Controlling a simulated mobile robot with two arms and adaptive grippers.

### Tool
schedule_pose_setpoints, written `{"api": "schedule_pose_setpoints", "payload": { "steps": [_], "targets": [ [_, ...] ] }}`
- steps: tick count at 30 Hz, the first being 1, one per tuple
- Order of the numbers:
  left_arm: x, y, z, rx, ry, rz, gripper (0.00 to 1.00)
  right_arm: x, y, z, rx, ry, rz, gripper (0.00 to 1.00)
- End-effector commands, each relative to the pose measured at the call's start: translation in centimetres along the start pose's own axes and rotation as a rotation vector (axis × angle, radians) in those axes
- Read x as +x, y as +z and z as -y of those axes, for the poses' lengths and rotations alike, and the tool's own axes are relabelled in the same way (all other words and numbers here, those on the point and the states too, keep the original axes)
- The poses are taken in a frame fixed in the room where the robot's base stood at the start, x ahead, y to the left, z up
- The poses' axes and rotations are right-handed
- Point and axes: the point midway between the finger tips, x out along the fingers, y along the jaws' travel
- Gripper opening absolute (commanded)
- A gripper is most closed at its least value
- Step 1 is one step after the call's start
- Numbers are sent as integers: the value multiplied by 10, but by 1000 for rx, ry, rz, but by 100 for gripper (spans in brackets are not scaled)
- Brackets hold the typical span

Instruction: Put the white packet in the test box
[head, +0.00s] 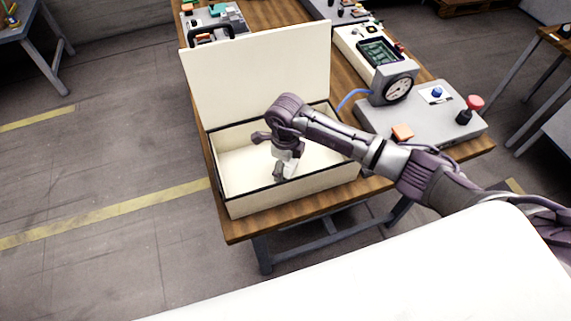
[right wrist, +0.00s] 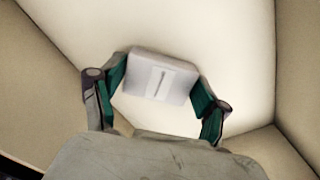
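The test box (head: 295,190) is a cream box with dark rim edges and its lid (head: 258,75) standing open at the back. My right gripper (head: 282,166) reaches down inside the box, over its pale floor. The white packet (right wrist: 163,77) shows between the green-padded fingers of my right gripper (right wrist: 160,85) in the right wrist view, with a pad against each side. In the head view a small part of the packet (head: 291,168) shows beside the fingers. Whether the packet touches the box floor is hard to tell. My left gripper is not in view.
The box stands on a wooden table (head: 240,226), near its front left corner. To the right is a grey test unit (head: 430,118) with a gauge (head: 397,88), a blue knob and a red button. An orange block (head: 402,132) lies on it. More devices stand farther back.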

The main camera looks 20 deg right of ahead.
Motion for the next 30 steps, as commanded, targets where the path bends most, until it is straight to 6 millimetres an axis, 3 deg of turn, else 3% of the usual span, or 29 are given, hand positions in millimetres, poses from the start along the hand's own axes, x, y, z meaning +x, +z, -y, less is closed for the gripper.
{"api": "schedule_pose_setpoints", "payload": {
  "steps": [3, 16, 30],
  "targets": [
    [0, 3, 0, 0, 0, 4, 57, -1, 0, 0, 0, 0, 0, 95],
    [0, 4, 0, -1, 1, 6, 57, -10, 1, 1, 0, -2, 2, 95],
    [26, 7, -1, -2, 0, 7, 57, -101, 0, 1, 0, -5, 3, 95]
  ]
}}
